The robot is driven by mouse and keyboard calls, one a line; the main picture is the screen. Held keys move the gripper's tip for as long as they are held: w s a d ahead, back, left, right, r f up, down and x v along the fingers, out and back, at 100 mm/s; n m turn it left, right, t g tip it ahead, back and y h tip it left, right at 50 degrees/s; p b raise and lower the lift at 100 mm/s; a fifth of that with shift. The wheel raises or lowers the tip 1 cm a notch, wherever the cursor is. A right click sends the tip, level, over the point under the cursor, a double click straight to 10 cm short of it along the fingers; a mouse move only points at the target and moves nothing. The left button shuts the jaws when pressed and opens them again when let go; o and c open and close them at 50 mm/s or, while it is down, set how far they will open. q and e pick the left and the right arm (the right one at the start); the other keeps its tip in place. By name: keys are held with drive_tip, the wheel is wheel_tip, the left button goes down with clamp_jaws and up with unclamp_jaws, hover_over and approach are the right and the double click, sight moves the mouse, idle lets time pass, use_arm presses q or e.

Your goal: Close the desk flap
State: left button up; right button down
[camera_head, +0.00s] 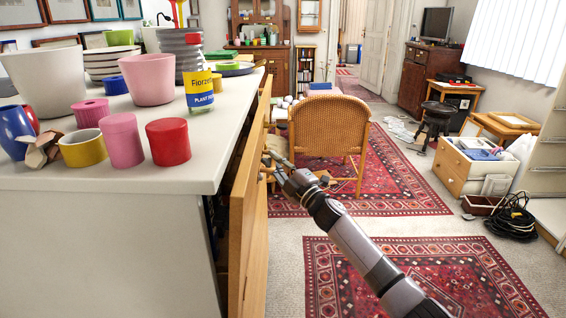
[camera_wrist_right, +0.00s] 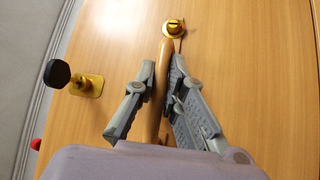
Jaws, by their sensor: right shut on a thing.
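The desk flap (camera_head: 246,205) is a light wooden panel along the right side of the white-topped desk (camera_head: 110,185). It stands steeply tilted, with a dark gap between it and the desk body. My right gripper (camera_head: 268,168) is at the flap's outer face. In the right wrist view, my right gripper (camera_wrist_right: 158,82) is shut on a long wooden handle (camera_wrist_right: 163,60) in front of the flap's face (camera_wrist_right: 250,70). A brass lock fitting (camera_wrist_right: 175,28) sits just beyond the handle. My left gripper is not in view.
Pots and cups, such as a red cup (camera_head: 168,142) and a yellow-blue bottle (camera_head: 198,88), crowd the desk top. A wicker chair (camera_head: 330,125) stands beyond my gripper. Patterned rugs (camera_head: 420,275) cover open floor to the right. A black-tipped brass fitting (camera_wrist_right: 85,85) sticks out beside the gripper.

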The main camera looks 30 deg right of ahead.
drive_tip(key=shift+w+a+r, duration=0.45)
drive_tip(key=shift+a+r, duration=0.1)
drive_tip(key=shift+a, duration=0.25)
drive_tip(key=c, duration=1.9)
unclamp_jaws()
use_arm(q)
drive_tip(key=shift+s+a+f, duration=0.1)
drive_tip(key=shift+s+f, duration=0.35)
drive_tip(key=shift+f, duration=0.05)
use_arm(e)
drive_tip(key=shift+o, duration=0.5)
drive_tip(key=shift+s+f, duration=0.1)
drive_tip(key=shift+f, duration=0.1)
drive_tip(key=v, duration=1.2)
drive_tip(key=shift+d+f, duration=0.1)
